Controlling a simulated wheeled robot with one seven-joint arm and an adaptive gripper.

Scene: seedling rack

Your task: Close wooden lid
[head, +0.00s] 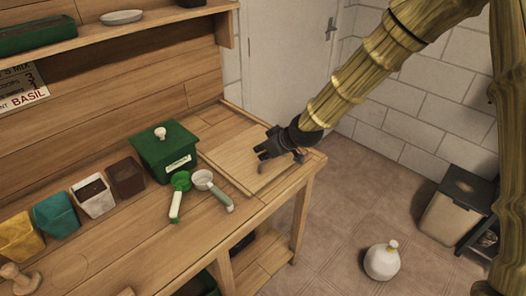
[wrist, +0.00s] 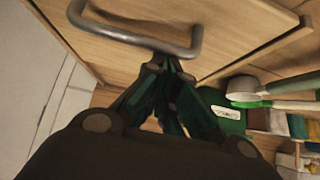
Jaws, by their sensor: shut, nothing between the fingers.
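The wooden lid (head: 232,154) is a pale square panel at the right end of the wooden bench. It lies flat or nearly flat in the bench top; I cannot tell whether it is fully seated. In the wrist view the lid (wrist: 240,28) fills the top, with a grey metal bar handle (wrist: 135,38) on it. My gripper (head: 262,154) is over the lid's right part, near the handle. Its fingers (wrist: 166,68) are together and empty, close to the bar but not around it. Whether they touch the lid or handle is unclear. My gripper hides part of the lid in the head view.
A green box (head: 164,152) with a white knob stands left of the lid. A green scoop (head: 179,190) and a grey-white scoop (head: 212,188) lie in front. Several small pots line the bench's left. A white jug (head: 382,262) and a bin (head: 455,212) stand on the floor.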

